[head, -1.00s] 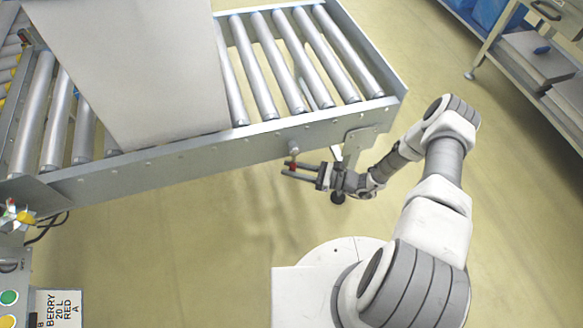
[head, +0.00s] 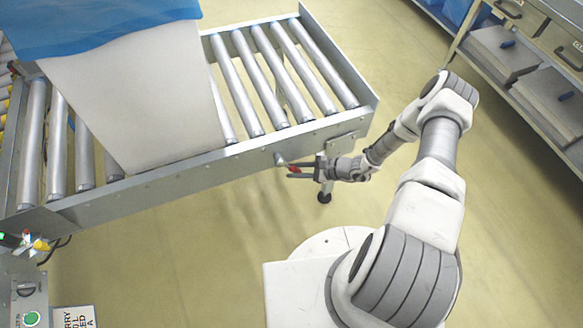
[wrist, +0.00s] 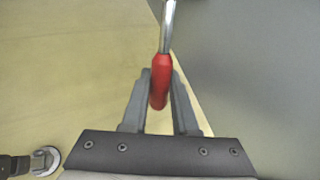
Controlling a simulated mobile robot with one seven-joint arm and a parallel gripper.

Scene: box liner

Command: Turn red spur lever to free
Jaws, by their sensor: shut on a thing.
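The red spur lever (head: 294,169) sticks out from the side rail of the roller conveyor, near its right end. It has a red grip on a metal rod. In the head view its grip points right and slightly down from its pivot. My gripper (head: 291,172) is shut on the red grip. In the wrist view the red grip (wrist: 159,82) stands between the two fingers of my gripper (wrist: 160,78), and the bare rod (wrist: 167,28) runs up out of frame. The fingers hide part of the grip in the head view.
A grey box (head: 140,100) with a blue liner (head: 95,25) stands on the rollers to the left. The conveyor rail (head: 180,174) runs beside my gripper. A control panel (head: 25,295) is at lower left. A shelf unit (head: 500,75) stands at right; the floor between is clear.

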